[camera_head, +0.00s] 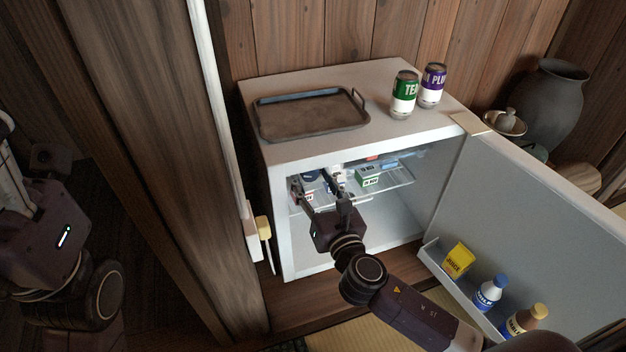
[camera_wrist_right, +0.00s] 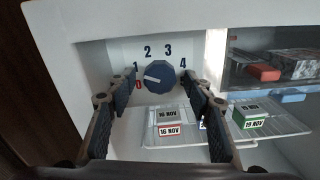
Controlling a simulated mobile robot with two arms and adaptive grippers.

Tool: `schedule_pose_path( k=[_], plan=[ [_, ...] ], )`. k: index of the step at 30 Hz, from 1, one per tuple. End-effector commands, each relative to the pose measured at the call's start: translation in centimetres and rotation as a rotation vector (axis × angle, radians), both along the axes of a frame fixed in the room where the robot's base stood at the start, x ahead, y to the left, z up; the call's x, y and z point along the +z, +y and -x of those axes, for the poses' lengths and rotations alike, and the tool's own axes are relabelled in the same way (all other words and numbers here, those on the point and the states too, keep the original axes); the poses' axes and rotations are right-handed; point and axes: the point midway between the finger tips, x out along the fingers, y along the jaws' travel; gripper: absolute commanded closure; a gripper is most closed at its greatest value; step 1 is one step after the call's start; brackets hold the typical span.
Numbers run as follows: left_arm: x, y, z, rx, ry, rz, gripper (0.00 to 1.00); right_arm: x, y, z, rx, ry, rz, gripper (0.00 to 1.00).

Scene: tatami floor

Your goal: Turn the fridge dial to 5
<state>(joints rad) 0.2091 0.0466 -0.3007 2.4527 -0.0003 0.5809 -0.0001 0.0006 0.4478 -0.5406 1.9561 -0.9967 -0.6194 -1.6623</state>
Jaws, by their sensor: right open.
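The fridge (camera_head: 420,205) stands with its door (camera_head: 545,225) swung open to the right. In the right wrist view, the blue dial (camera_wrist_right: 160,73) sits on the inner back wall. Numbers 0 to 4 show around it; 5 is not visible, and my right finger in the picture covers that side. The dial's white mark points left, between 0 and 1. My right gripper (camera_head: 323,195) reaches inside the fridge. Its open fingers (camera_wrist_right: 158,82) stand on either side of the dial; contact cannot be told. My left gripper (camera_head: 45,165) is at the far left, its jaws unclear.
A wire shelf (camera_wrist_right: 270,130) with small dated boxes (camera_wrist_right: 252,116) lies below and right of the dial. A tray (camera_head: 310,116), a green can (camera_head: 404,95) and a purple can (camera_head: 432,85) stand on the fridge. A wooden post (camera_head: 150,150) stands left.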

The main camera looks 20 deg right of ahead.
Motion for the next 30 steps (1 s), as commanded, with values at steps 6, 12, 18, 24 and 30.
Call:
schedule_pose_path(
  k=[6, 12, 18, 24, 30],
  plan=[
    [0.01, 0.00, 0.00, 0.000, 0.000, 0.000, 0.43, 0.00, 0.01, 0.03, 0.000, 0.000, 0.000, 0.75],
    [0.02, 0.00, 0.00, 0.000, 0.000, 0.000, 0.43, 0.00, 0.01, 0.04, 0.000, 0.000, 0.000, 0.95],
    [0.09, 0.01, 0.01, 0.000, 0.000, 0.000, 0.43, 0.00, 0.01, 0.05, 0.000, 0.001, -0.015, 0.95],
    [0.28, 0.06, 0.09, 0.000, -0.003, 0.002, 0.43, -0.01, 0.03, 0.08, -0.001, 0.004, -0.090, 0.95],
    [0.22, 0.12, -0.08, -0.001, 0.009, 0.005, 0.43, 0.04, 0.07, 0.08, -0.001, 0.009, -0.238, 0.95]
  ],
)
